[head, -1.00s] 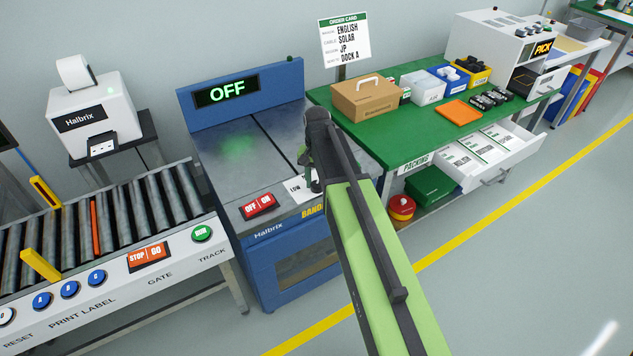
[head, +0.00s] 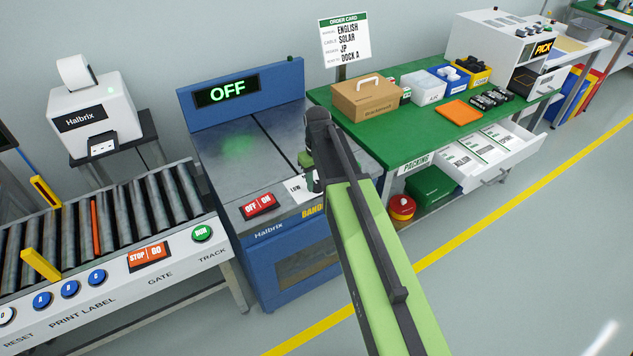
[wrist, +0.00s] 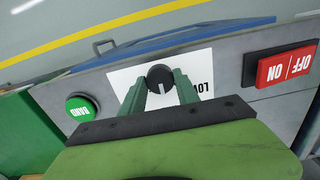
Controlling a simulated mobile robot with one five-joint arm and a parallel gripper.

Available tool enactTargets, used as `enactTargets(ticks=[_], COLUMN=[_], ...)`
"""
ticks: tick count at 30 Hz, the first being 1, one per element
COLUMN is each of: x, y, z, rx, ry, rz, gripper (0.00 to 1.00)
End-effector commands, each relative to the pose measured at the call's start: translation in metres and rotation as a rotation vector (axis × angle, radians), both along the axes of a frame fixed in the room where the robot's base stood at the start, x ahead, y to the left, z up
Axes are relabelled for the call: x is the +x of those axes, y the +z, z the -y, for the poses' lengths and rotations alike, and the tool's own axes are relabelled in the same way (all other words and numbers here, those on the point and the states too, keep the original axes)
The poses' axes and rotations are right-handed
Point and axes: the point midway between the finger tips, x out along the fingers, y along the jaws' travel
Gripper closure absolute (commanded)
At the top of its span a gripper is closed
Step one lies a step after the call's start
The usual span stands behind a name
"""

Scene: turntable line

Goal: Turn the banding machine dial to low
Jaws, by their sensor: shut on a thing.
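The blue banding machine (head: 285,262) stands in the middle of the head view, and its display (head: 227,92) reads OFF. In the wrist view its dark round dial (wrist: 160,75) sits on a white label plate (wrist: 120,80), with a pale pointer mark on it. My gripper (wrist: 161,88) is shut on the dial, one green finger on each side. The word LOW shows partly on the plate to the right of the dial. The rest of the label is hidden by my fingers. In the head view my arm covers the dial.
A red OFF/ON switch (wrist: 285,66) and a green BAND button (wrist: 82,107) flank the dial plate. A roller conveyor (head: 100,225) stands to the left. A green packing table (head: 400,150) with a carton (head: 365,98) stands to the right.

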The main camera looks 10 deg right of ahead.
Motion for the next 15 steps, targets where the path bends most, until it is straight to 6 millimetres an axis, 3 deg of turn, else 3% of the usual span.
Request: enactTargets(ticks=[15], x=[-0.0005], y=[-0.0002], z=[0.0], rx=[0.0], ry=[0.48], rz=[-0.001], gripper=[1.0])
